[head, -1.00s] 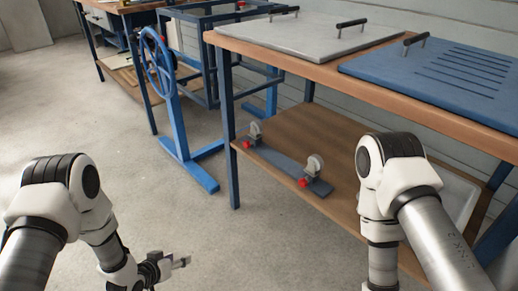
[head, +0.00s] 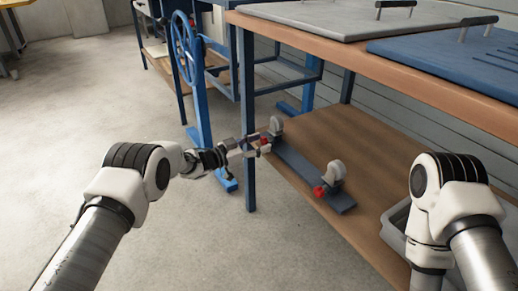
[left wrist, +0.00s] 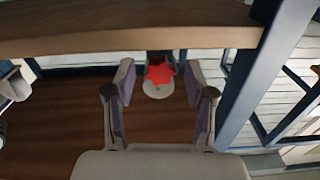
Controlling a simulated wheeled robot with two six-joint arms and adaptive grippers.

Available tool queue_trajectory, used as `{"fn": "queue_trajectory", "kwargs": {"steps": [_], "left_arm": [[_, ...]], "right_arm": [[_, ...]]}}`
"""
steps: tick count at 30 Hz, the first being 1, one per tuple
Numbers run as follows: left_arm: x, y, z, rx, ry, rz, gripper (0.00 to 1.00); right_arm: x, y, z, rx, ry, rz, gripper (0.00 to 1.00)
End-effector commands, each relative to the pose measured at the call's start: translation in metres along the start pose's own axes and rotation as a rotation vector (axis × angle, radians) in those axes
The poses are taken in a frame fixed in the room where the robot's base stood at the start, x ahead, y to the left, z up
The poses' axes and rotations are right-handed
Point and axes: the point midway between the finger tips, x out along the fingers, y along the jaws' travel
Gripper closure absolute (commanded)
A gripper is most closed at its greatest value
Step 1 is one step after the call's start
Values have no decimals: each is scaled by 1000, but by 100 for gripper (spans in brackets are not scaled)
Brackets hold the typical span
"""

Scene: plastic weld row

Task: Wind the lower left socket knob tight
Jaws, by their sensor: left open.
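On the lower shelf, a dark grey bar (head: 306,171) carries two pale rounded sockets, each with a red knob. The left socket (head: 277,124) has its red knob (head: 265,139) facing the shelf's front edge; the knob also shows in the left wrist view (left wrist: 159,72), star-shaped, with a pale round part beside it. My left gripper (head: 261,144) is open, with a finger on each side of this knob and a gap on both sides in the left wrist view (left wrist: 159,78).
The right socket (head: 336,171) with its red knob (head: 319,191) stands farther along the bar. A blue table leg (head: 247,120) rises close to my left gripper. The wooden worktop (head: 330,48) overhangs the lower shelf (head: 325,128). A grey tray (head: 396,222) lies at the right.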

Motion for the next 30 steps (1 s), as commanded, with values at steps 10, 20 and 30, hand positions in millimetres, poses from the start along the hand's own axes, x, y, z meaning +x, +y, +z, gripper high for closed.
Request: {"fn": "queue_trajectory", "kwargs": {"steps": [10, 20, 30], "left_arm": [[0, 0, -1, 0, -1, -1, 99], [0, 0, -1, -14, -1, -1, 100], [0, 0, -2, -165, -1, -1, 100]], "right_arm": [[-1, 0, 0, 0, 1, 0, 60], [-2, 0, 0, 0, 0, 0, 60], [-12, 0, 0, -2, -1, 0, 60]]}}
